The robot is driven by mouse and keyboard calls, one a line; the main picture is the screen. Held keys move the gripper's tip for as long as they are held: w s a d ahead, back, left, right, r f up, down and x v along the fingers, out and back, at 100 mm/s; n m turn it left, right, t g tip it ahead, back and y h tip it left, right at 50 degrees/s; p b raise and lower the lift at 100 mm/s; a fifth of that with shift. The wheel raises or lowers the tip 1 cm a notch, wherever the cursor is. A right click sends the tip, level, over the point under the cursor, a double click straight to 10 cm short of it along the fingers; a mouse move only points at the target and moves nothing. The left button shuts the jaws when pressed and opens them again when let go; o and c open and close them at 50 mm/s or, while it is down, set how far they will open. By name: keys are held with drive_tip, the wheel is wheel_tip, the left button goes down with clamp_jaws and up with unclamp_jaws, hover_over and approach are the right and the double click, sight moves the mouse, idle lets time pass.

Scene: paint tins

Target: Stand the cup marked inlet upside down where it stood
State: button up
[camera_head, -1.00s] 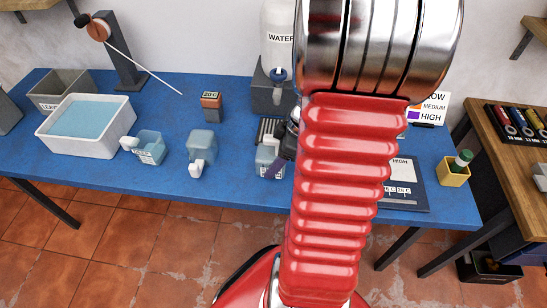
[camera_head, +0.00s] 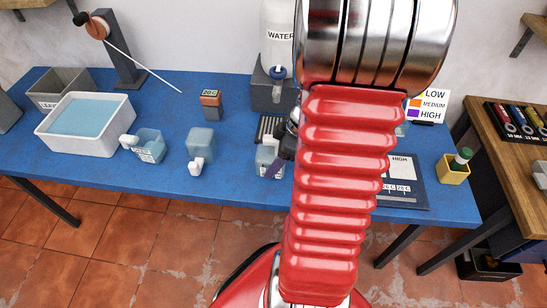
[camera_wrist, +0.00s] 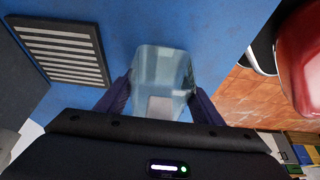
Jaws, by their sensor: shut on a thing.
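My gripper (camera_wrist: 162,102) is shut on a translucent pale blue-grey cup (camera_wrist: 160,72), with one purple finger on each side. In the head view this cup (camera_head: 264,157) shows just left of my red arm, with a label too small to read. I cannot tell whether it touches the table or which way up it is. A second cup (camera_head: 150,147) with a white handle and a label stands at the left. A third cup (camera_head: 201,142) with a white handle stands between them; no label shows on it. My arm hides part of the table.
A white tub of blue liquid (camera_head: 122,108) stands at the left. A slatted grate (camera_wrist: 62,52) lies beside the held cup. A water dispenser (camera_head: 268,95) stands behind. A dark board (camera_head: 405,195) and a yellow holder (camera_head: 453,175) are at the right. The blue table's front edge is close.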

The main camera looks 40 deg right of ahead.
drive_tip(key=shift+f, duration=0.25)
drive_tip(key=o, duration=1.9)
drive_tip(key=v, duration=1.3)
drive_tip(key=shift+r, duration=0.35)
